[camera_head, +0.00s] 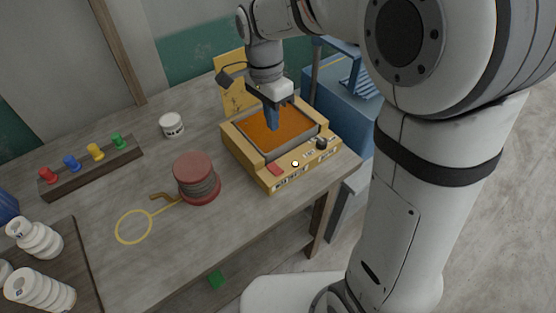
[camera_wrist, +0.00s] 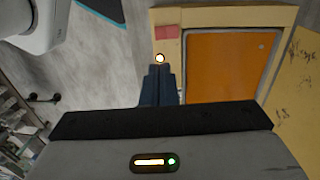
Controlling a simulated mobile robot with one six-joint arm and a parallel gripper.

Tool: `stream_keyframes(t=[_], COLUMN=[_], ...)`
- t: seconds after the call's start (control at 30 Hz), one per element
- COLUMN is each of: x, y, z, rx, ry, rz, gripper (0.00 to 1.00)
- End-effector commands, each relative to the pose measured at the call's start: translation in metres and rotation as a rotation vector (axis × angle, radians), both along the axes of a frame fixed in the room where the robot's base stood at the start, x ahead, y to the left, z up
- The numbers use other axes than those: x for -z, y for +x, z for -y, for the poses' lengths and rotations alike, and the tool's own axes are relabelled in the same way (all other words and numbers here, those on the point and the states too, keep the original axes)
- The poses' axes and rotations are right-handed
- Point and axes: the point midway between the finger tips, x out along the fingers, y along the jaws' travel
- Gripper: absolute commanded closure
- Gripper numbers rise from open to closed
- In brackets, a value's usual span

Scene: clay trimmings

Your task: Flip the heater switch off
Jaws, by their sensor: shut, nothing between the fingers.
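The heater (camera_head: 235,152) is a yellow box on the workbench with a glowing orange top plate (camera_head: 260,140). A red rocker switch (camera_head: 274,170) sits on its front ledge, beside a small bright round lamp (camera_head: 295,163) and a dark knob (camera_head: 322,142). My gripper (camera_head: 273,126) points down with its blue fingers shut and empty, over the plate in the head view. In the wrist view the fingertips (camera_wrist: 158,70) appear just below the lamp (camera_wrist: 159,58), with the red switch (camera_wrist: 166,32) beyond. The height gap is hard to judge. Which way the switch is tipped cannot be told.
A red-topped spool (camera_head: 197,178) stands left of the heater, near a yellow ring tool (camera_head: 133,227). A white jar (camera_head: 171,125) and a rack of coloured pegs (camera_head: 92,167) stand farther left. A blue bin (camera_head: 345,95) stands behind the bench's right end.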

Motion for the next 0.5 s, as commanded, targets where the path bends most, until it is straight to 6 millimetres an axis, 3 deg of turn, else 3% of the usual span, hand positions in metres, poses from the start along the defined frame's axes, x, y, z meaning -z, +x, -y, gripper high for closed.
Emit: stream_keyframes(t=[0.27,0.5], x=[0.019,0.068], y=[-0.003,-0.009], z=[0.002,0.006], rx=[-0.001,0.0], ry=[-0.001,-0.001], rz=[-0.003,-0.005], gripper=[1.0,1.0])
